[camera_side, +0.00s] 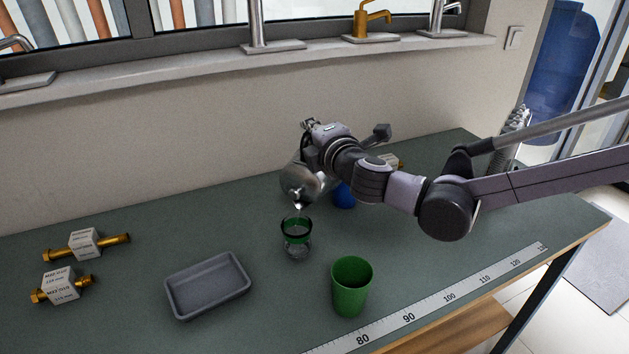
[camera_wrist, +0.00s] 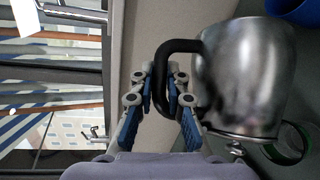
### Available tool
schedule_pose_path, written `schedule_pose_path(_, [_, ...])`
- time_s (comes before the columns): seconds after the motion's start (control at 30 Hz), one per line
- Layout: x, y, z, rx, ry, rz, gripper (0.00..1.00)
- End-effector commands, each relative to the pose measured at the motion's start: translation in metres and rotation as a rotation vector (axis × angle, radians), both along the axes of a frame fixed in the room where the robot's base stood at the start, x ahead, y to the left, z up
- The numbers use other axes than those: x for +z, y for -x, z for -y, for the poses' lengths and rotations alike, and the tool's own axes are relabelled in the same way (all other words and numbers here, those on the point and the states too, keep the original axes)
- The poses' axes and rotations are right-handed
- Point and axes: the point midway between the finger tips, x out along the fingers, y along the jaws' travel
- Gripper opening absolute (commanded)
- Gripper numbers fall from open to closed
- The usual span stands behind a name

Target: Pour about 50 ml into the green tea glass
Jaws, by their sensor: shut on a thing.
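A steel jug (camera_side: 299,184) with a black handle (camera_wrist: 163,75) is tilted, its spout low and just above the green tea glass. The jug's body (camera_wrist: 245,80) fills the right of the wrist view. The green tea glass (camera_side: 296,247), clear with a green band at its rim, stands upright on the table under the spout; part of its green rim (camera_wrist: 296,146) shows in the wrist view. I cannot tell its liquid level or whether a stream is falling. My gripper (camera_wrist: 160,92) is shut on the jug's handle; its fingers are mostly hidden in the side view.
A grey tray (camera_side: 208,287) lies left. Bolts with white labelled blocks (camera_side: 85,243) lie far left. A ruler strip (camera_side: 432,304) runs along the front edge.

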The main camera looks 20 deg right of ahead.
Motion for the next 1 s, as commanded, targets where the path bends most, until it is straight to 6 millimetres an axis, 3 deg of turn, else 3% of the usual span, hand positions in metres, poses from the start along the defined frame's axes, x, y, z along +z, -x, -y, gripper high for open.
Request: schedule_pose_path(1.0, [0.0035, 0.0072, -0.0091, 0.001, 0.061, 0.047, 0.0])
